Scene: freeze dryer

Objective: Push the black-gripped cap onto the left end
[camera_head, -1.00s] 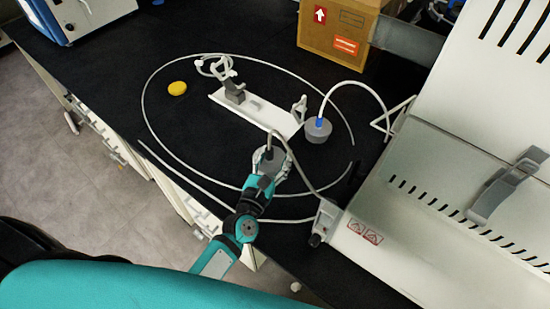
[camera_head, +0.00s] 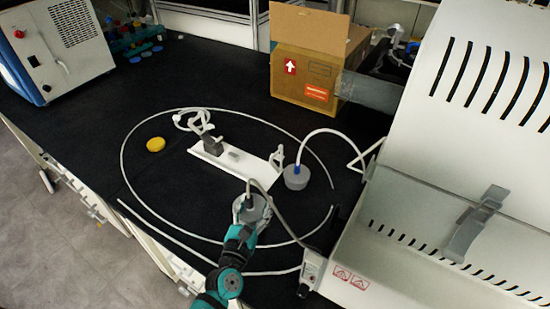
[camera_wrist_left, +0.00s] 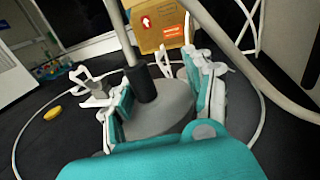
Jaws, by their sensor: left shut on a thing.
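My left gripper (camera_head: 250,208) is shut on a grey round cap (camera_head: 257,211), near the front of the white base plate (camera_head: 250,168). In the left wrist view, the cap (camera_wrist_left: 160,112) sits between the fingers, with a black grip (camera_wrist_left: 146,82) and a hose rising from it. The plate carries a grey block (camera_head: 213,146) and a white clamp (camera_head: 200,124) at its left end, and a small white upright (camera_head: 278,158) at its right end. I cannot tell whether the cap touches the bench. My right gripper is not in view.
A second grey cap with a blue grip (camera_head: 296,178) stands right of the plate. A thin white hose (camera_head: 123,160) loops around the area. A yellow disc (camera_head: 156,144) lies left. A cardboard box (camera_head: 305,80) stands behind; the white machine (camera_head: 440,230) fills the right.

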